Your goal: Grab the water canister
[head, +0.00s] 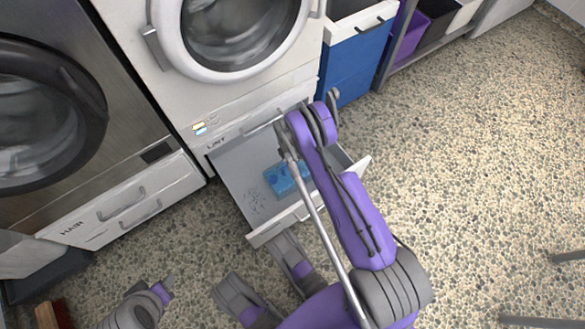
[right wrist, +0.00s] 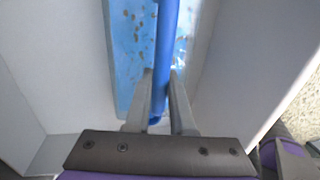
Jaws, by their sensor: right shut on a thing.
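A blue water canister (head: 280,180) lies in the open drawer marked LINT (head: 236,184) under the white machine. The right wrist view shows its pale blue, brown-speckled body (right wrist: 131,46) and a darker blue bar-like handle (right wrist: 166,40). My right gripper (right wrist: 160,92) is shut on that handle, one finger on each side. In the head view my purple right arm reaches over the drawer and covers part of the canister. A grey and purple part of my left arm (head: 150,300) shows at the lower left; its fingers cannot be made out.
The drawer's walls stand close around the canister, and its front panel (head: 262,235) faces me. A blue bin (head: 345,68) stands right of the machine.

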